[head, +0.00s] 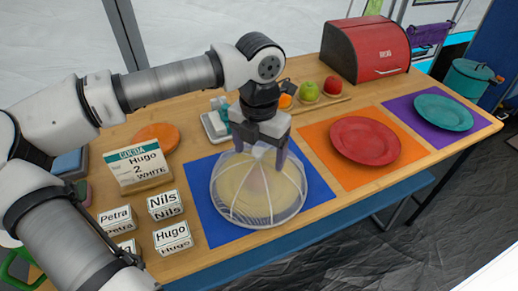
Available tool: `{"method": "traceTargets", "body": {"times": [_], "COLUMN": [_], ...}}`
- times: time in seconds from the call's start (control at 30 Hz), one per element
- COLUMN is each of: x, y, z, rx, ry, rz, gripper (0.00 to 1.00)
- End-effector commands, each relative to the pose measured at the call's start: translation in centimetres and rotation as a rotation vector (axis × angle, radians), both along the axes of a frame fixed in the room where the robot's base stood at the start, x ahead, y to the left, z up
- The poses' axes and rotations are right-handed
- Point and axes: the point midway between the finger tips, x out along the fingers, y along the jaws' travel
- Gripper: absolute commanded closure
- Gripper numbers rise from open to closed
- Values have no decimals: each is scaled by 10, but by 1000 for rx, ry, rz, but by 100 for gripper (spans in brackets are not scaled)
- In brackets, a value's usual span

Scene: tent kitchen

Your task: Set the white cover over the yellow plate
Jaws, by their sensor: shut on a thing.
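The white cover (285,209) is a see-through mesh dome with pale ribs. It is over the yellow plate (240,190), which shows through the mesh on the blue mat (211,222). My gripper (261,153) points down from above and is shut on the top of the cover. The fingers hide the grasped part. The cover's rim surrounds the plate in this view; I cannot tell whether the rim touches the mat or is slightly above it.
To the right are a red plate (365,140) on an orange mat (312,142) and a teal plate (443,112) on a purple mat (484,122). A red bread box (365,50) and fruit stand behind. Labelled blocks (172,238) and a cocoa box (138,166) are left of the cover.

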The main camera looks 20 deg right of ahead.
Motion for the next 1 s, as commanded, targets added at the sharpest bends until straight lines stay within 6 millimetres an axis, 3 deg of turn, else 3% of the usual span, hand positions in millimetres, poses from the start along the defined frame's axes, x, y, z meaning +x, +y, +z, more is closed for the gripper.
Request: {"method": "traceTargets", "body": {"times": [0.03,0.2,0.53,1.0], "x": [0,0,1,1], "y": [0,0,0,0], "z": [0,0,10,109], "rx": [0,0,0,0], "ry": [0,0,-3,-3], "rz": [0,0,1,2], "gripper": [18,0,0,0]}}
